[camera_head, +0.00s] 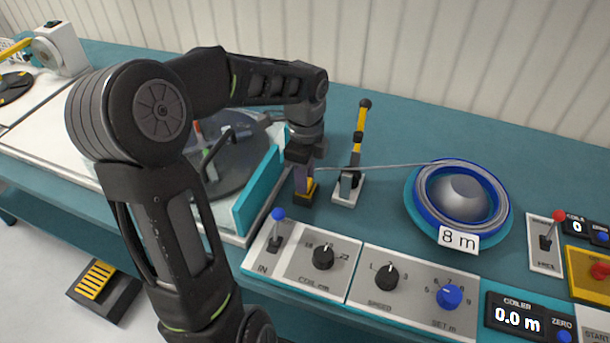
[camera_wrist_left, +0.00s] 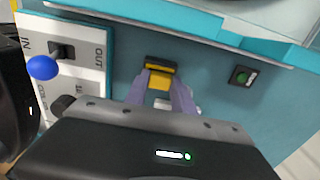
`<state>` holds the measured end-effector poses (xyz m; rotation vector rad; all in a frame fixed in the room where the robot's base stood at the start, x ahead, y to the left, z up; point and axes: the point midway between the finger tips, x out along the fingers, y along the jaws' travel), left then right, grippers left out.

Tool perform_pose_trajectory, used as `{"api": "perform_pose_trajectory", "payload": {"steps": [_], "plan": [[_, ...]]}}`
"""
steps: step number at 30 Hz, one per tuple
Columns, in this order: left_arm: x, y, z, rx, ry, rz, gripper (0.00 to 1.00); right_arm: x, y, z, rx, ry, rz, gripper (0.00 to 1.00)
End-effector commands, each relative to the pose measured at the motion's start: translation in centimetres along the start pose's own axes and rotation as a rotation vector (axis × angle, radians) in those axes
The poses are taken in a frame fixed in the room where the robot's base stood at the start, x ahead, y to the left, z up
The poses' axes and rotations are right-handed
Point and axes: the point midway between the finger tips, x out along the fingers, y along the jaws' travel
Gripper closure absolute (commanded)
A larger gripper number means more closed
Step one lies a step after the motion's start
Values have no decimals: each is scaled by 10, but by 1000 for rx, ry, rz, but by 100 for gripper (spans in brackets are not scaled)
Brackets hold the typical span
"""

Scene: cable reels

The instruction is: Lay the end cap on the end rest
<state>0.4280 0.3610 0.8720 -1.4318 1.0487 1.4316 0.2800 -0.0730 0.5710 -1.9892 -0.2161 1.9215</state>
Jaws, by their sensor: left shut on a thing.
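My left gripper (camera_head: 304,182) points down at the teal bench, left of the lever with the yellow and black handle. The grey cable (camera_head: 390,166) runs from the fingers to the blue reel. A small black and yellow block (camera_head: 304,196), apparently the end rest, is right at the fingertips; it also shows in the left wrist view (camera_wrist_left: 161,69). I cannot tell whether cap and block touch. My right gripper is out of view.
The lever tool (camera_head: 348,187) stands just right of the gripper. The blue reel (camera_head: 421,212) with an "8 m" label is further right. Control panels (camera_head: 345,253) line the front edge. A raised teal guard (camera_head: 259,190) stands to the left. The bench behind the reel is clear.

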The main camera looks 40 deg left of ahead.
Motion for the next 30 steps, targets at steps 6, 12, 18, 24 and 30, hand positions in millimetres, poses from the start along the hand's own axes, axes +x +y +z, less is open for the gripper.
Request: {"api": "perform_pose_trajectory", "payload": {"steps": [6,12,18,24,30], "plan": [[0,0,0,0,0,0,100,-1,0,0,0,0,0,64],[2,0,0,0,0,0,100,-1,0,0,0,0,0,64],[2,0,0,0,0,0,64,-1,0,0,0,0,0,64],[2,0,0,0,0,0,47,-1,0,0,0,0,0,64],[2,0,0,0,0,0,45,-1,0,0,0,0,0,64]]}}
